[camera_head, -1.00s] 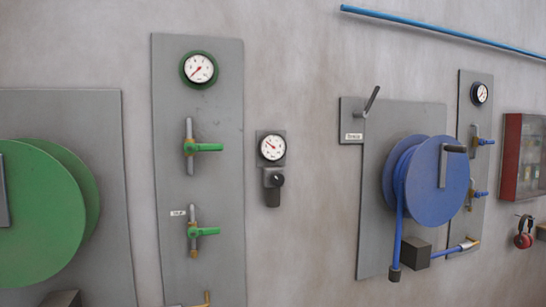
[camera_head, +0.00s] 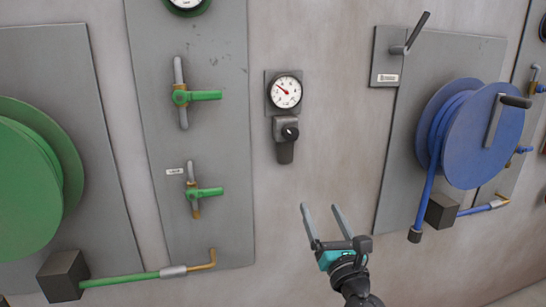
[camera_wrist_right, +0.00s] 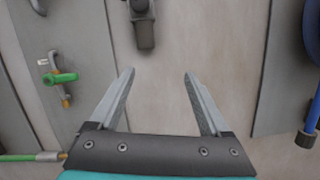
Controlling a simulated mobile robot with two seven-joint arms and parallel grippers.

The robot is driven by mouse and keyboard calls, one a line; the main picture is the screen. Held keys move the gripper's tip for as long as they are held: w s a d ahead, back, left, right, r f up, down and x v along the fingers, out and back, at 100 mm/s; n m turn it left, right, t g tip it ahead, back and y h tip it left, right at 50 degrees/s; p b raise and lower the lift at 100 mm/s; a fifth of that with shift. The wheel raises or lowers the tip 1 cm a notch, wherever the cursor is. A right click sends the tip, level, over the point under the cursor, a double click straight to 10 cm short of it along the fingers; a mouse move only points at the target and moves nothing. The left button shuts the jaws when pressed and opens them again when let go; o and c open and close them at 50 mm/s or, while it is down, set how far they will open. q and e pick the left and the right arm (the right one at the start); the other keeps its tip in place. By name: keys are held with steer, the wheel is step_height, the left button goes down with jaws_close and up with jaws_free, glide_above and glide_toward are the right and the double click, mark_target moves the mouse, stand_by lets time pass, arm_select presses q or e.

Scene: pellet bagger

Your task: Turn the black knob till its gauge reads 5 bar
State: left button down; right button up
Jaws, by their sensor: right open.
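The black knob (camera_head: 290,133) sits on a grey regulator body on the wall, in the middle of the head view. Its round white gauge (camera_head: 285,92) is directly above, with a red needle pointing to the upper left; the numbers are too small to read. In the right wrist view the lower part of the regulator (camera_wrist_right: 145,36) shows at the top, ahead of the fingers. My right gripper (camera_head: 321,208) is open and empty, below and a little right of the knob, touching nothing. My left gripper is not in view.
A panel with green-handled valves (camera_head: 206,95) stands left of the knob, and a green hose reel (camera_head: 25,190) is further left. A blue hose reel (camera_head: 475,135) and a grey lever (camera_head: 417,35) are on the right. The wall around the regulator is bare.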

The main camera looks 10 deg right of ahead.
mark_target(292, 138)
step_height(292, 138, up, 7)
steer(key=a+n+t+y, duration=0.2)
steer(key=n, duration=0.1)
steer(key=x, duration=1.5)
steer(key=shift+w+f+p, duration=0.15)
steer(key=shift+f+p, duration=0.25)
steer(key=shift+f, duration=0.05)
jaws_close()
